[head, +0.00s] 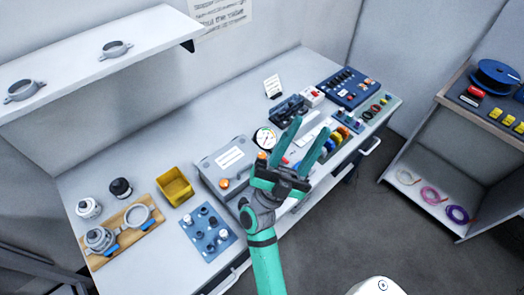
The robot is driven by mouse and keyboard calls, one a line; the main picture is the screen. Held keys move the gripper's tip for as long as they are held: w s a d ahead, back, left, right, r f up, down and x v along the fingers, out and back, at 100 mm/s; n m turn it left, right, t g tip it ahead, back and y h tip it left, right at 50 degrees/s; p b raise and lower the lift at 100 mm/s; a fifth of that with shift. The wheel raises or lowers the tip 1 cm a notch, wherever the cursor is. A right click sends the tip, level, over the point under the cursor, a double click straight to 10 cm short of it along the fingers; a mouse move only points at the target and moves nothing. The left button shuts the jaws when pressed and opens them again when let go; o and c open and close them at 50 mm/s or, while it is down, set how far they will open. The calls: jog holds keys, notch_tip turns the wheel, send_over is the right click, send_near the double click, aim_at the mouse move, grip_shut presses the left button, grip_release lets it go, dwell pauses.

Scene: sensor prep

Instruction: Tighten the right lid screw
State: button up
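A grey box with a closed lid (216,164) and a white label stands in the middle of the bench. A small orange knob-like part (224,184) sits at its front left, and another orange part (262,155) is at its right, close to my gripper. These look like the lid screws, but they are too small to tell how far in they sit. My gripper (311,125) is open, its two teal fingers spread and nothing visible between them. It is over the bench to the right of the box, and its wrist hides part of the box's right side.
A round gauge (264,138) stands behind the box's right side. A yellow bin (175,186), a blue mat (208,232) with small parts and a wooden board (124,231) with clamps are at left. Black, blue and coloured items crowd the bench's right. A shelf (110,50) overhangs the back left.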

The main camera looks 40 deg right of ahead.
jog(key=s+d+m+g+y, duration=0.6)
jog(key=d+m+g+y, duration=0.5)
jog(key=m+g, duration=0.4)
jog(key=n+t+y, duration=0.5)
jog(key=t+y, duration=0.9)
jog(key=y, duration=0.5)
send_near(262, 155)
notch_tip(262, 155, down, 8)
jog(key=shift+s+f, duration=0.1)
jog(key=shift+c, duration=0.6)
grip_shut()
